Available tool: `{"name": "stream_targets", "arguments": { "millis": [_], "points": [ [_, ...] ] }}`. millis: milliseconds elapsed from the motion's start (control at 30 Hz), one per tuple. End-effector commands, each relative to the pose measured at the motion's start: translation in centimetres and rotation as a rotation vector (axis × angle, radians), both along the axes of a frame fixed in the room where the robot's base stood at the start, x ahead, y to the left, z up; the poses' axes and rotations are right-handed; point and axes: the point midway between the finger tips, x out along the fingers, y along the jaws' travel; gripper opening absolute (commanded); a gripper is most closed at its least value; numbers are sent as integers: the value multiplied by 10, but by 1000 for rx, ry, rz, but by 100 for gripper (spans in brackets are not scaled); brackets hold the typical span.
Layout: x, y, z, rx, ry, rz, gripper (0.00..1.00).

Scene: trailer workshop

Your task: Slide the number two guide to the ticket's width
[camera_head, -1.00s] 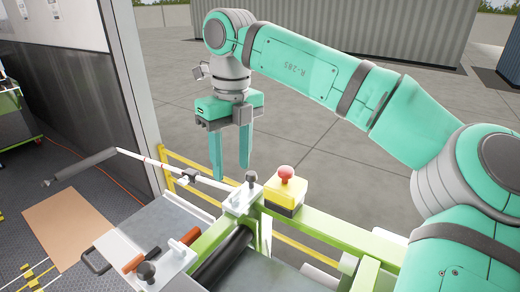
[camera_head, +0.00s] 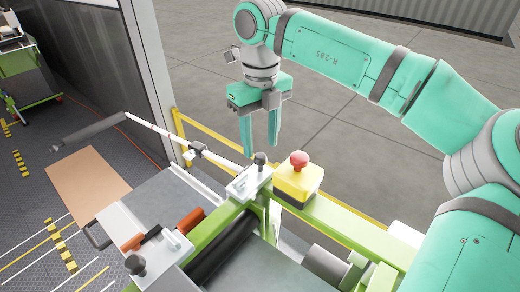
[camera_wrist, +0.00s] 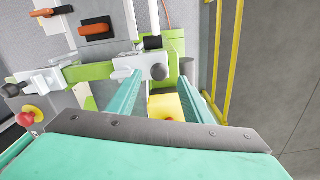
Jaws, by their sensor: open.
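Two white guide blocks with dark round knobs sit along the green rail. The far guide (camera_head: 247,184) is beside the yellow box; the near guide (camera_head: 172,250) is at lower left. I cannot read a number on either, and I cannot make out the ticket. My gripper (camera_head: 260,150) is open and empty, pointing down just behind the far guide's knob in the head view. In the wrist view, the far guide (camera_wrist: 130,66) and its knob (camera_wrist: 158,72) show between the fingers (camera_wrist: 172,82). Contact with the knob cannot be told. The near guide (camera_wrist: 42,81) is left.
A yellow box with a red button (camera_head: 298,182) stands close right of the far guide. A dark roller (camera_head: 222,250) lies along the rail. Orange-handled clamps (camera_head: 190,220) sit on the grey bed. A yellow railing (camera_head: 205,145) runs behind; open floor lies beyond.

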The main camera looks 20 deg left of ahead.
Motion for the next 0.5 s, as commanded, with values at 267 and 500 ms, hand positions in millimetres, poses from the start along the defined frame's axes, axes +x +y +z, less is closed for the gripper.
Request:
{"name": "stream_targets", "arguments": {
  "millis": [267, 500],
  "points": [
    [-1, 2, -31, -1, -1, 3, 46],
    [-1, 2, -35, 0, -1, 3, 46]
  ]
}}
